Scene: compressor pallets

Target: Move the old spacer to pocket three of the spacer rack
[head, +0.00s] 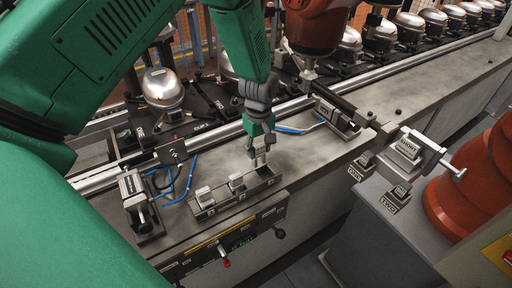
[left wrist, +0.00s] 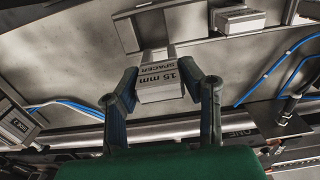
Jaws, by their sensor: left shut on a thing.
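My left gripper (head: 260,152) points down over the right end of the spacer rack (head: 224,206), on the bench. It is shut on a pale grey spacer (left wrist: 160,84) marked "15 mm SPACER", which shows between the two fingers in the left wrist view. The rack's left and middle pockets each hold a light block (head: 203,196), (head: 237,183). The held spacer is at the right end pocket; I cannot tell whether it touches the pocket floor. In the left wrist view part of the rack (left wrist: 127,36) and another block (left wrist: 238,19) show. My right gripper is not in view.
A clamp-like fixture (head: 138,205) stands left of the rack, with blue hoses nearby. A second fixture (head: 338,116) stands to the right. A rail (head: 215,135) runs behind, before the compressors (head: 162,87). An orange machine (head: 312,28) hangs close behind my gripper.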

